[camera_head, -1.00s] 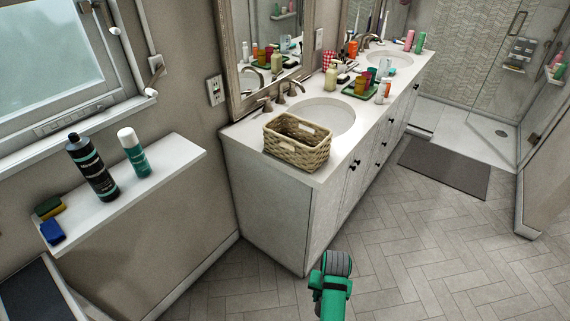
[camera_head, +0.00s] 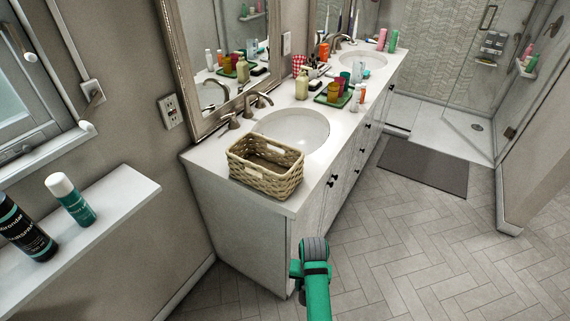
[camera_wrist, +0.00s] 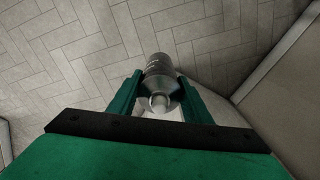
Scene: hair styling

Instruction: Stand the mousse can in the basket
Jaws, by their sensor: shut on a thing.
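A woven tan basket (camera_head: 265,172) with side handles stands near the front left end of the white vanity counter, left of the near sink. It looks empty. In the wrist view my gripper (camera_wrist: 160,84) is shut on a grey, silvery can, seemingly the mousse can (camera_wrist: 158,64), held between the two green fingers. The can is off the ground, with floor tiles behind it; its label cannot be read. In the head view my green arm shows at the bottom, in front of and below the counter, apart from the basket.
The counter (camera_head: 206,158) has a faucet (camera_head: 246,108) behind the near sink (camera_head: 300,128). A green tray (camera_head: 338,100) with cups stands beyond it. A shelf (camera_head: 122,190) at left holds a black bottle and a white-capped teal bottle (camera_head: 72,200).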

